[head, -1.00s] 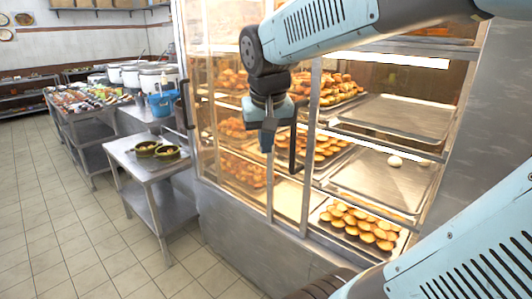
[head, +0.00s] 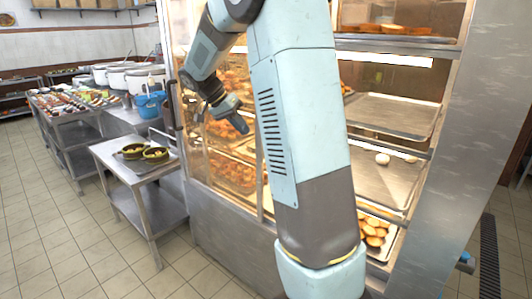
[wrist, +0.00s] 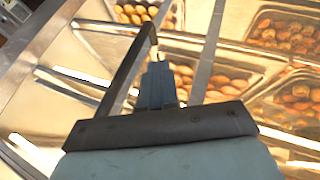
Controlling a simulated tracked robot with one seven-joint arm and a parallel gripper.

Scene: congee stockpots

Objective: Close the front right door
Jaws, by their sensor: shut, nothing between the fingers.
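The glass-fronted display cabinet (head: 235,230) fills the middle and right of the head view. My gripper (head: 238,122) is shut and empty in front of the left glass. In the wrist view my gripper (wrist: 158,80) is beside a dark bar handle (wrist: 128,75), which runs close along its left side; I cannot tell whether they touch. My arm hides this handle and the cabinet's middle in the head view.
A low steel table (head: 110,155) with two green bowls stands left of the cabinet. Beyond are a counter of food and large pots (head: 118,75). Another dark handle (head: 173,105) is on the cabinet's left edge. The tiled floor (head: 60,230) at the left is clear.

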